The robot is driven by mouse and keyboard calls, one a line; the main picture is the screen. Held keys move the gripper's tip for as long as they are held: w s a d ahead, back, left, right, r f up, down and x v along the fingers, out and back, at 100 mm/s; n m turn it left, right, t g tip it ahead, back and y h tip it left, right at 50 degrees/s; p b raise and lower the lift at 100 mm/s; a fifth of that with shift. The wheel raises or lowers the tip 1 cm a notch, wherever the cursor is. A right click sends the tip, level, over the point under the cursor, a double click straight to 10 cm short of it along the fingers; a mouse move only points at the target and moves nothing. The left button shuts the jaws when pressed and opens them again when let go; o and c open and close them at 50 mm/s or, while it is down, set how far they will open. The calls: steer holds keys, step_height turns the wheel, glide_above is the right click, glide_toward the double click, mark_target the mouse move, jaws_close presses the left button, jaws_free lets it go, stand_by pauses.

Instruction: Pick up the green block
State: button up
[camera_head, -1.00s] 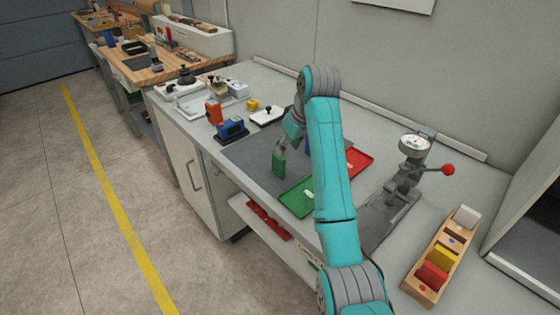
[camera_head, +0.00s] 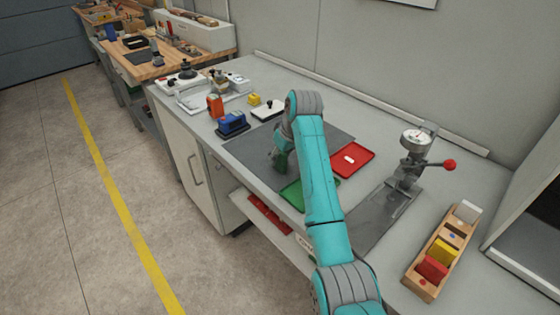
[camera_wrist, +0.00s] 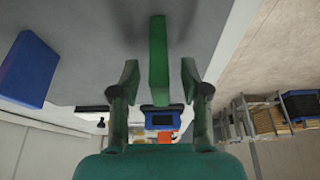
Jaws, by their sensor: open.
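The green block (camera_wrist: 158,55) stands on the grey mat. In the wrist view it lies between my gripper's two fingers, with a gap on each side. My gripper (camera_wrist: 160,80) is open, with one finger on either side of the block. In the head view my gripper (camera_head: 279,158) is low over the mat, and the green block (camera_head: 282,161) shows only partly there. A blue block (camera_wrist: 28,68) stands to the left in the wrist view. My arm hides it in the head view.
A green tray (camera_head: 291,196) and a red tray (camera_head: 352,160) lie near my arm. A blue device (camera_head: 232,123) stands beside the mat (camera_head: 243,151). A gauge stand (camera_head: 413,155) and a wooden block rack (camera_head: 427,282) are to the right.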

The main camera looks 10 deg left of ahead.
jaws_close()
steer(key=shift+r, duration=0.15)
